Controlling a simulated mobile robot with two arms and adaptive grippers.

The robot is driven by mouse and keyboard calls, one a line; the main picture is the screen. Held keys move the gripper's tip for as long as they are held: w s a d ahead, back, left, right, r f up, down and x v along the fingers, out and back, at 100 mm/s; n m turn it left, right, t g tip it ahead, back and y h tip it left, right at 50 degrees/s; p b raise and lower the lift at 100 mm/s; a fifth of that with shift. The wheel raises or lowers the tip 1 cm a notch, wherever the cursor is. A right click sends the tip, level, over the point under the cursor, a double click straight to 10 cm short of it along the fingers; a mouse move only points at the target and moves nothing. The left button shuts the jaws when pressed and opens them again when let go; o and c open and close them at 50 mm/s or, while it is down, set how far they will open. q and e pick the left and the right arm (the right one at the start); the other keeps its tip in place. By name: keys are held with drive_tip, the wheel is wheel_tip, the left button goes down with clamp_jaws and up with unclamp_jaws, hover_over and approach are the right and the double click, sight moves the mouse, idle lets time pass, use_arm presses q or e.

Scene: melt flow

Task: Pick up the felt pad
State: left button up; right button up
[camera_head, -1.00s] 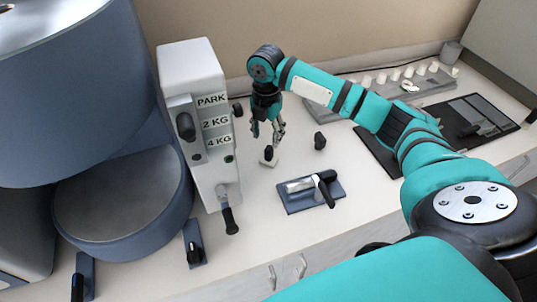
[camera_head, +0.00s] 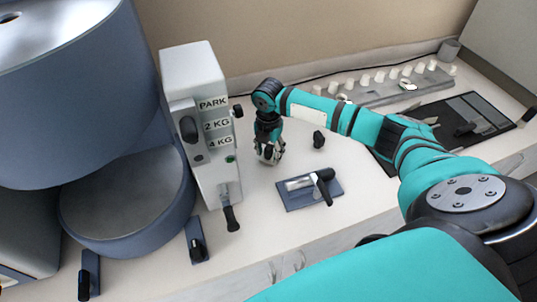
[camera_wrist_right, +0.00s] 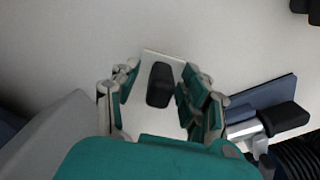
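The felt pad (camera_wrist_right: 151,111) is a pale flat square with a black upright grip (camera_wrist_right: 160,84) on it, seen in the right wrist view lying on the counter. My right gripper (camera_wrist_right: 157,97) is open, with one finger on each side of the black grip and a gap on both sides. In the head view my right gripper (camera_head: 269,153) is low over the counter and hides most of the pad. My left gripper is not in view.
A white lever unit (camera_head: 195,95) marked PARK, 2 KG and 4 KG stands close left. A blue plate with a black-handled tool (camera_head: 311,187) lies to the front right. A small black piece (camera_head: 319,139) stands to the right. A rack of white cups (camera_head: 378,83) is behind.

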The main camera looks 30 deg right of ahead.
sight(268, 146)
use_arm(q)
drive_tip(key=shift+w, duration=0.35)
use_arm(e)
clamp_jaws()
wheel_tip(268, 146, up, 10)
drive_tip(key=shift+r+b, duration=0.1)
drive_tip(key=shift+b, duration=0.8)
drive_tip(key=shift+c, duration=2.1)
unclamp_jaws()
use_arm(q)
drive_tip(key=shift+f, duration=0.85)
use_arm(e)
clamp_jaws()
